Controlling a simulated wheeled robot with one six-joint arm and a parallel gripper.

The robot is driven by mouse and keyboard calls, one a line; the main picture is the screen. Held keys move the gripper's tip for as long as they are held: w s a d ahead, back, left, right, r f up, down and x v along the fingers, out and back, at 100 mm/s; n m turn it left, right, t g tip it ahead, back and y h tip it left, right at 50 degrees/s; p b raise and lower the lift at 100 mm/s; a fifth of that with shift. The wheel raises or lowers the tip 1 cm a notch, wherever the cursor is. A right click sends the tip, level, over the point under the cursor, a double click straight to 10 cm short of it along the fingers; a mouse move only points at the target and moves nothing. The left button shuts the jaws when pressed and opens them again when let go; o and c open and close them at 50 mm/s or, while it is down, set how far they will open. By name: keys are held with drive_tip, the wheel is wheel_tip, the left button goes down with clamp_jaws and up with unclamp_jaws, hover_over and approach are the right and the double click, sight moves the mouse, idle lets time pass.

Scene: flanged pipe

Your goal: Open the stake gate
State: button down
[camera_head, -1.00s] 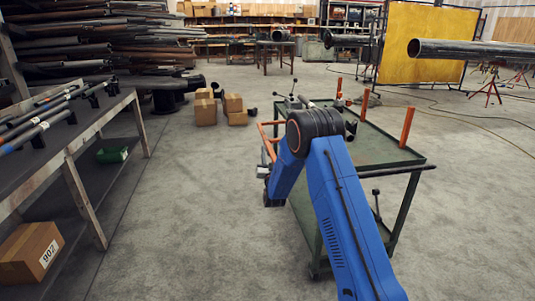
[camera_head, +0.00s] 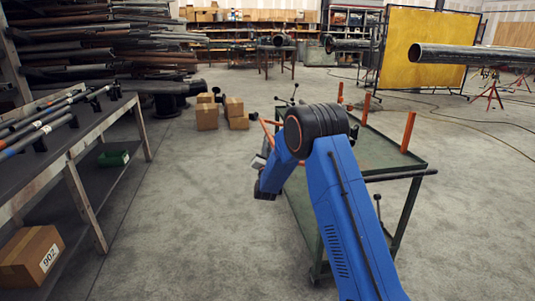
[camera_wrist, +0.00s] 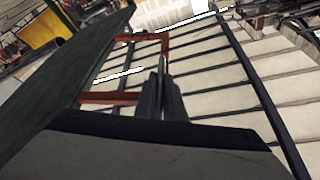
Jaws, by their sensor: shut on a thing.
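The stake gate is an orange bar frame at the left side of the green cart (camera_head: 385,150). In the head view its bars (camera_head: 267,134) show just left of my arm, and part is hidden behind it. In the wrist view the orange frame (camera_wrist: 108,97) stands out from the dark cart edge at left. My gripper (camera_wrist: 163,92) is shut on the gate's far bar, with its dark fingers covering the place of contact.
Orange stakes (camera_head: 408,132) stand upright on the cart. A workbench with pipes (camera_head: 40,130) stands at left, with cardboard boxes (camera_head: 207,117) on the floor beyond. The grey floor between bench and cart is clear. A large pipe (camera_head: 470,56) is at right.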

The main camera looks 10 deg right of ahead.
drive_tip(key=shift+d+r+m+h, duration=0.15)
drive_tip(key=shift+r+m+h, duration=0.35)
drive_tip(key=shift+r+m, duration=0.8)
drive_tip(key=shift+r+g, duration=0.1)
drive_tip(key=shift+g, duration=0.3)
drive_tip(key=c, duration=1.8)
unclamp_jaws()
drive_tip(key=shift+c, duration=0.2)
drive_tip(key=v, duration=1.7)
drive_tip(key=shift+f, duration=0.25)
drive_tip(key=shift+s, duration=0.15)
